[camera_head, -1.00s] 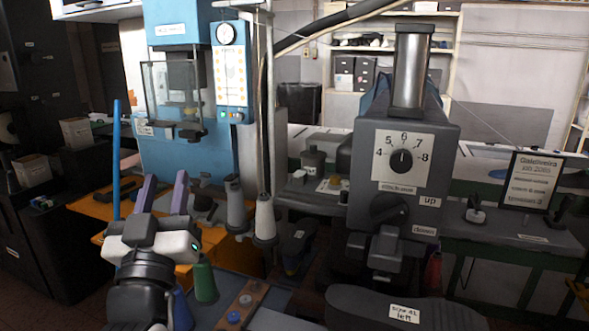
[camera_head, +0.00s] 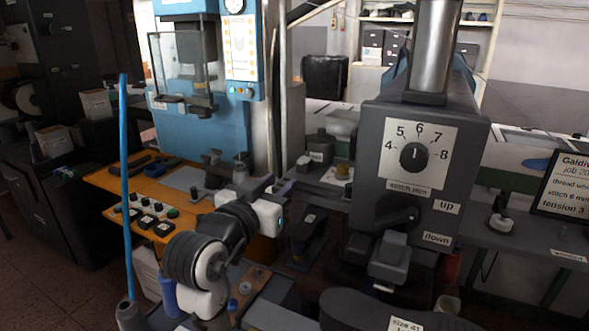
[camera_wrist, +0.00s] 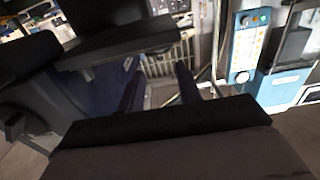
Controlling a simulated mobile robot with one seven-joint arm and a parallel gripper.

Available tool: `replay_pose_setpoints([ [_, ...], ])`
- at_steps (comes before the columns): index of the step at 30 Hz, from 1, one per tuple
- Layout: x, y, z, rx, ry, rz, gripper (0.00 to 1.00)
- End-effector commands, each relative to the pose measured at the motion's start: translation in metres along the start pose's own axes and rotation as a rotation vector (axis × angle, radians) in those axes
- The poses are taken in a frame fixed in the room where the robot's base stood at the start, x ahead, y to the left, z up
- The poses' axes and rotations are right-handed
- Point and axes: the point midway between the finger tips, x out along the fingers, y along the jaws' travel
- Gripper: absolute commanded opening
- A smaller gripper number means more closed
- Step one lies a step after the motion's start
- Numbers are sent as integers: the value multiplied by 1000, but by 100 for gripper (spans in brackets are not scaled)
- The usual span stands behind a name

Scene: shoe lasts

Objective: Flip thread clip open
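I cannot pick out a thread clip with certainty in either view. The grey stitching machine (camera_head: 425,150) stands right of centre, with a numbered dial (camera_head: 413,156) and a lever (camera_head: 397,211) beside "up" and "down" labels. My gripper (camera_head: 270,187) is left of this machine in the head view, turned away from me, and its fingertips are small and partly hidden. In the wrist view, my gripper (camera_wrist: 160,80) shows two dark purple fingers apart, with nothing visible held between them. A large dark body fills the upper left of that view.
A blue press (camera_head: 205,125) stands behind my arm, by an orange bench (camera_head: 110,182) with small parts. A blue upright rod (camera_head: 125,180) is at left. A dark shoe last (camera_head: 345,308) lies at the front. A sign (camera_head: 565,185) stands at right.

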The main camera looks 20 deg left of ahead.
Motion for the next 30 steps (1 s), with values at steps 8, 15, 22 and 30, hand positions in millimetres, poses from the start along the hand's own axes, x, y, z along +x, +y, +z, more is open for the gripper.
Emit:
replay_pose_setpoints([
  [8, 54, 1, 0, -1, 0, 2, 35],
  [15, 74, 0, -1, 1, 2, -1, 35],
  [22, 76, 0, -1, 1, 2, -2, 35],
  [30, 76, 0, -1, 0, 2, -2, 8],
])
